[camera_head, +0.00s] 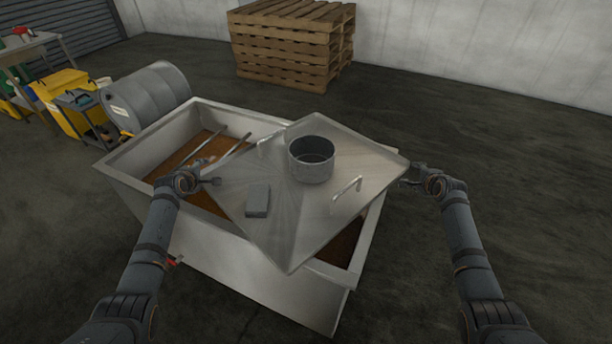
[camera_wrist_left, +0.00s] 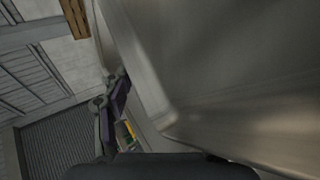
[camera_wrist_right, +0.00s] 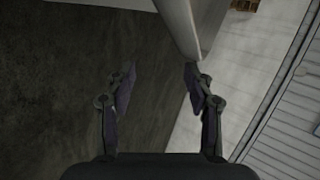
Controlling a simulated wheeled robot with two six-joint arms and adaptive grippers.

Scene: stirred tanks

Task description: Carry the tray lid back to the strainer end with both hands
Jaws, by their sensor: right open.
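The tray lid (camera_head: 300,218) is a square metal plate lying skewed across the long tank (camera_head: 240,268), with corners jutting past its sides. It has two bar handles (camera_head: 347,188). My left gripper (camera_head: 213,182) is at the lid's left corner; in the left wrist view the lid (camera_wrist_left: 240,70) fills the right side and hides one finger. The visible finger stands apart from the lid, so its grip is unclear. My right gripper (camera_head: 412,177) is open at the right corner; in the right wrist view that corner (camera_wrist_right: 185,25) is near the right fingertip.
A round grey pot (camera_head: 311,170) and a grey block (camera_head: 258,200) sit on the lid. Brown material and rods show in the tank's open left part. The right floor is clear.

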